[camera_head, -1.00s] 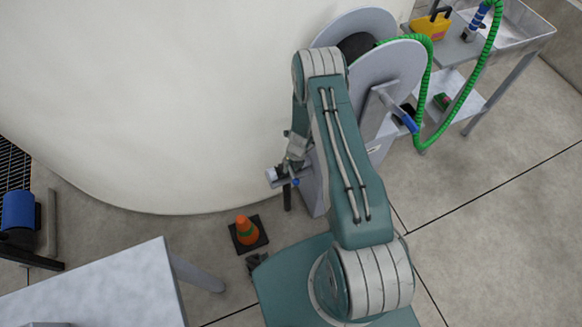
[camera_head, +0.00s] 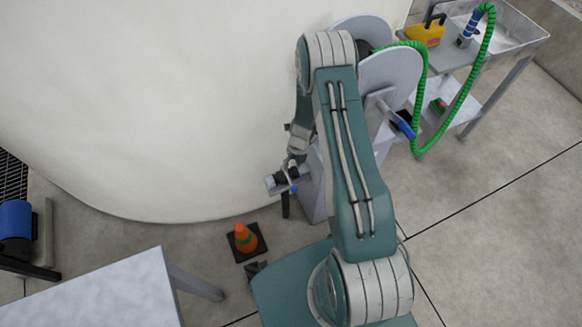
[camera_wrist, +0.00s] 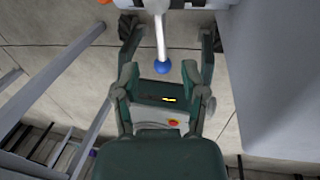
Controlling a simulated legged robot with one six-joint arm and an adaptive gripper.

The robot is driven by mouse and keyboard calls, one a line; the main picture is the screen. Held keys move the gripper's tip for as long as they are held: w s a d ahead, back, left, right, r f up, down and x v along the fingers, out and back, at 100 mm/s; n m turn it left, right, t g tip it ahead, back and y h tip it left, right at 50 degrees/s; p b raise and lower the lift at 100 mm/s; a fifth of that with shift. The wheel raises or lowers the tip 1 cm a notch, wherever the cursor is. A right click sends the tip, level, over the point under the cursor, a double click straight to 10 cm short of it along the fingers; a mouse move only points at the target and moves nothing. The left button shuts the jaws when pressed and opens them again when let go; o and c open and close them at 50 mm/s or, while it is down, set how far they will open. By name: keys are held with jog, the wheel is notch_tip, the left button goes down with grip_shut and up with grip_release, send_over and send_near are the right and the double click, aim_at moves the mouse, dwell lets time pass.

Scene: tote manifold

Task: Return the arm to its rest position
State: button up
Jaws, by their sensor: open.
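My arm is bent, with its elbow high in front of the hose reel and its forearm hanging down beside the pale curved tank wall. My gripper (camera_head: 293,160) is small and partly hidden in the head view, just above a grey fitting (camera_head: 274,184) with a blue knob. In the wrist view my gripper (camera_wrist: 168,38) is open, with its fingers spread apart. A pale rod with a blue ball end (camera_wrist: 162,67) shows between the fingers, apart from both. I see nothing held.
A hose reel (camera_head: 392,80) with a green hose (camera_head: 427,120) stands behind my arm. A cart at upper right carries a yellow case (camera_head: 425,34). An orange cone (camera_head: 245,238) stands on the floor left of my base. A grey table (camera_head: 100,295) is at lower left.

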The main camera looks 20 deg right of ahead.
dwell(0.5)
jog(key=a+r+n+t, duration=0.15)
jog(key=r+n, duration=0.65)
jog(key=r, duration=0.8)
jog(key=a+r+n+t, duration=0.15)
jog(key=r+n, duration=0.65)
jog(key=r, duration=0.8)
jog(key=s+a+r+n+t+h, duration=0.1)
jog(key=s+r+n, duration=0.7)
jog(key=s, duration=0.3)
jog(key=s+a+r+n+t+h, duration=0.1)
jog(key=s+r+n, duration=0.8)
jog(key=s+n, duration=0.2)
jog(key=shift+s+r+t, duration=0.2)
jog(key=shift+s+t, duration=0.1)
jog(key=shift+t, duration=0.1)
